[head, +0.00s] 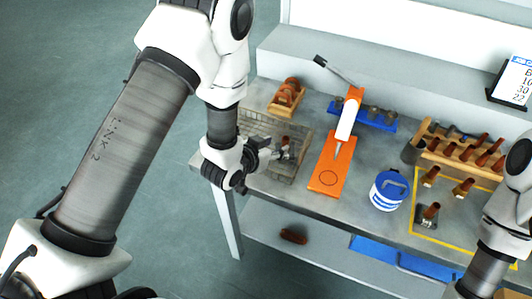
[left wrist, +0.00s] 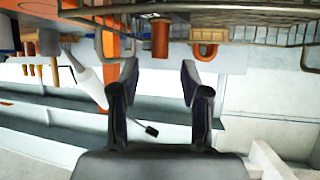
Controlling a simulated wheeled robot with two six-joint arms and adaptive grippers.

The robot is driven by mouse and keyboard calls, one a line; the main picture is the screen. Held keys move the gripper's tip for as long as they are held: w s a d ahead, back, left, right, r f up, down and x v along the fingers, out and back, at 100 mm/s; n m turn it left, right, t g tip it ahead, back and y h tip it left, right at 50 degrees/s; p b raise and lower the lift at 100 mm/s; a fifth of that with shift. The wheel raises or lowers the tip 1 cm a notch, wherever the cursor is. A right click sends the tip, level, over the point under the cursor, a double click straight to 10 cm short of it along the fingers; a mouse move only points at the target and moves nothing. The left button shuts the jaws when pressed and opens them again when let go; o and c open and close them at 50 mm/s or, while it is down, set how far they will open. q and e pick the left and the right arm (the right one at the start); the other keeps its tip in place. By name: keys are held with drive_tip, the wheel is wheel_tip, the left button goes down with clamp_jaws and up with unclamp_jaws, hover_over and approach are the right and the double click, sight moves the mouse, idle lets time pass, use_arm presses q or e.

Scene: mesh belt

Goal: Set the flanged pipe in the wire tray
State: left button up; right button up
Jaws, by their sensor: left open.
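The wire tray (head: 252,124) is a grey mesh tray at the left end of the bench. A copper-brown flanged pipe (head: 286,140) stands upright in it, and its lower part is partly hidden by my fingers in the head view. My left gripper (head: 284,153) is open, low over the tray, with its fingertips close to the pipe. In the left wrist view, which looks upside down, the pipe (left wrist: 160,38) shows beyond and between the open fingers (left wrist: 158,78), apart from them. The tray's wires (left wrist: 265,33) run along the top. My right gripper is out of frame.
A wooden holder (head: 277,108) with copper bends stands behind the tray. An orange stand (head: 325,178) is just right of it. A blue-and-white tub (head: 388,190), a wooden peg rack (head: 462,152) and another brown pipe (head: 431,211) are further right. A brown piece (head: 293,236) lies on the lower shelf.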

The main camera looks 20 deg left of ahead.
use_arm(q)
drive_tip(key=b+v, duration=0.1)
drive_tip(key=v, duration=0.4)
